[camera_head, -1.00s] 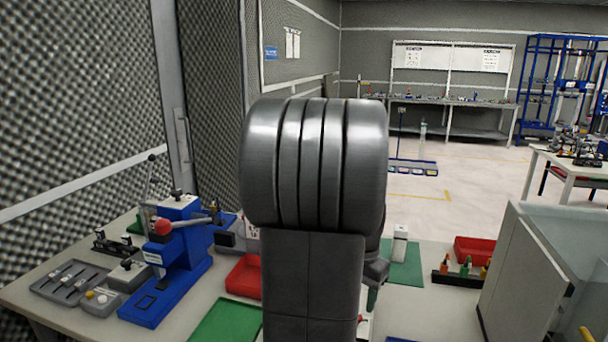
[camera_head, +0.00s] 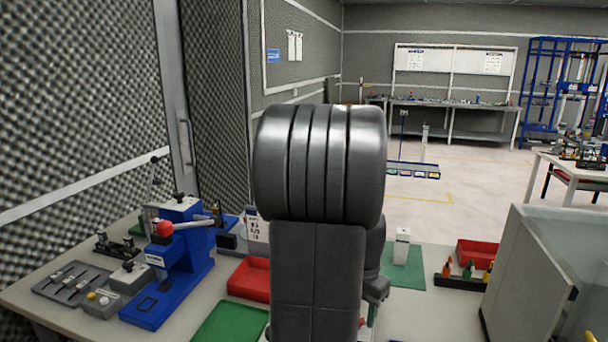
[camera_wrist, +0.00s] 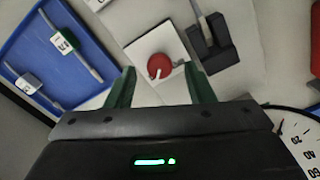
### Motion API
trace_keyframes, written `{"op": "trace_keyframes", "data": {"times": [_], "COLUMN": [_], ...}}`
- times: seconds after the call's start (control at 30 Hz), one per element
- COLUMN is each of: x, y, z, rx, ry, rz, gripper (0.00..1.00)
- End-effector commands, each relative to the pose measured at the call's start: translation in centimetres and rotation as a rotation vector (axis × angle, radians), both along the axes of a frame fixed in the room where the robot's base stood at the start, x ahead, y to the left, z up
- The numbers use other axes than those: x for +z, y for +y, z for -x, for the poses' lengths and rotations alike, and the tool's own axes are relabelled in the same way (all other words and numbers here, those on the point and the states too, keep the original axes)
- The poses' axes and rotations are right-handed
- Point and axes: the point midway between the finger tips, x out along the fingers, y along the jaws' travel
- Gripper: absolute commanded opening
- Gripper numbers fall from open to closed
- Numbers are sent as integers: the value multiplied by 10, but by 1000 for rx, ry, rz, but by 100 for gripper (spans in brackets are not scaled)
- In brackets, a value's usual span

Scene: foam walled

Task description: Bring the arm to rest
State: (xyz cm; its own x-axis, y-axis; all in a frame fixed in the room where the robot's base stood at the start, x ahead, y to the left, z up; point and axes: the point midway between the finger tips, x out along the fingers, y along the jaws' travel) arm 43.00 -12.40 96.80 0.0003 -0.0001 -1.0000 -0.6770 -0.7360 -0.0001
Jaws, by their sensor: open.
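My gripper (camera_wrist: 161,90) shows in the wrist view with its two green fingers apart and nothing between them. Past the fingertips is a white plate (camera_wrist: 136,50) with a round red knob (camera_wrist: 159,66); I cannot tell how far below the fingers it is. In the head view my grey arm stands in the middle of the picture and hides part of the bench. My gripper itself is not clearly visible there.
The bench holds a blue press (camera_head: 178,262), a red tray (camera_head: 248,280), green mats (camera_head: 228,322) and a dark rack of small bottles (camera_head: 459,282). A grey cabinet (camera_head: 522,275) stands at right. The wrist view shows a blue tray (camera_wrist: 40,45) and a dark holder (camera_wrist: 208,55).

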Motion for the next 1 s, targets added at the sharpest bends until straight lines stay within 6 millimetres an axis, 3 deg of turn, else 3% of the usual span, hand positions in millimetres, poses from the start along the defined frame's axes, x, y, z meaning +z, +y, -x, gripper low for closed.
{"op": "trace_keyframes", "data": {"times": [0.63,0.7,1.0], "x": [128,107,46], "y": [0,0,0], "z": [0,1,1], "rx": [0,0,0], "ry": [-6,6,6], "rz": [1,-1,0], "gripper": [48,48,48]}}
